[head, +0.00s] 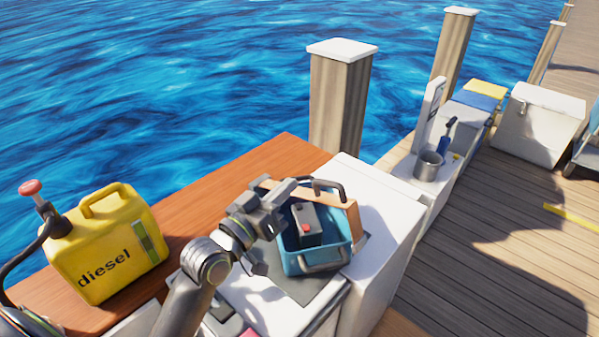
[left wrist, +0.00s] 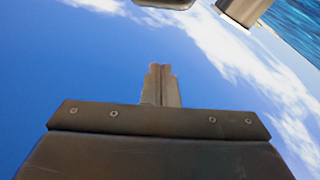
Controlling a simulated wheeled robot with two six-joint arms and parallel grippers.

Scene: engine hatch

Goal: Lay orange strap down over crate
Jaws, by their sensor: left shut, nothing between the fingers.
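A blue crate (head: 325,262) sits on a dark mat on a white hatch top, with a grey box with a red cap (head: 307,222) inside it. An orange-brown band (head: 345,208) stands up behind the crate, partly hidden by my left gripper; I cannot tell for certain that it is the strap. My left gripper (head: 287,188) is shut and empty, above the crate's far left side in the head view. Its closed fingers also show in the left wrist view (left wrist: 162,85), against blue sky. My right gripper is not in view.
A yellow diesel can (head: 108,250) stands at left on a wooden top (head: 195,205). A black handle (head: 330,186) rises behind the crate. A wooden post (head: 340,105) stands behind. A metal cup (head: 429,165) and a white chest (head: 538,125) are farther right. The dock planks are mostly clear.

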